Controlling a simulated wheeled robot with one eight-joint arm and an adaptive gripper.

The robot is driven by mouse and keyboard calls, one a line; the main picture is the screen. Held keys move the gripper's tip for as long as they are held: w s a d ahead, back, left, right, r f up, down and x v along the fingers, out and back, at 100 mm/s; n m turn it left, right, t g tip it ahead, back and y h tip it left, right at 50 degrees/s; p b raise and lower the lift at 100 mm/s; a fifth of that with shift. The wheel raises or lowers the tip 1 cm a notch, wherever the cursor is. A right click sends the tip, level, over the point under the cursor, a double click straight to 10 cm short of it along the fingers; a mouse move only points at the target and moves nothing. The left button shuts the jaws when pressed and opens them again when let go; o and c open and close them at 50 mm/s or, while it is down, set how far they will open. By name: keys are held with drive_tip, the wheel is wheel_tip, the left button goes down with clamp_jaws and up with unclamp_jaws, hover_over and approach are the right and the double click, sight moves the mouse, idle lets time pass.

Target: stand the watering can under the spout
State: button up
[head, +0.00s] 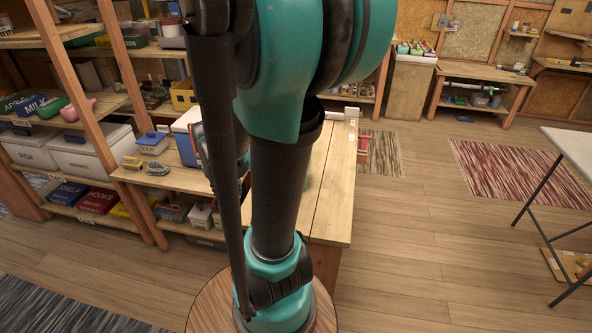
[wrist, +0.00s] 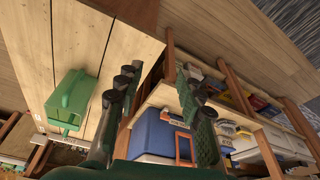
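A green container with a handle, probably the watering can (wrist: 72,98), is on the pale plank table (wrist: 95,30) left of my gripper in the wrist view. In the head view my arm hides most of that spot. My gripper (wrist: 157,88) has its two fingers spread wide with nothing held between them. A blue box with white parts, like a cooler (wrist: 155,137), is below and between the fingers in the wrist view, and shows left of my arm in the head view (head: 187,136). I cannot make out a spout.
Shelves (head: 90,105) with bins, a pink pot (head: 78,108) and labelled boxes stand at the left. The plank table (head: 335,190) runs behind my arm. A white-topped table (head: 572,150) is at the right. The wooden floor between is clear, with striped rugs (head: 515,172).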

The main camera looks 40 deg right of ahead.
drive_tip(key=w+d+m+g+h, duration=0.1)
drive_tip(key=w+d+m+g, duration=0.3)
drive_tip(key=d+m, duration=0.65)
drive_tip(key=w+d+m+g+h, duration=0.1)
drive_tip(key=w+d+m, duration=0.4)
drive_tip(key=d+m, duration=0.55)
drive_tip(key=s+d+f, duration=0.1)
drive_tip(key=d+f, duration=0.1)
drive_tip(key=f, duration=0.3)
drive_tip(key=s+d+f+n, duration=0.1)
drive_tip(key=d+f, duration=0.1)
drive_tip(key=f, duration=0.3)
drive_tip(key=s+d+f+n, duration=0.1)
drive_tip(key=s+d+f, duration=0.1)
drive_tip(key=f, duration=0.3)
drive_tip(key=shift+d+f, duration=0.15)
drive_tip(key=shift+d, duration=0.2)
clamp_jaws()
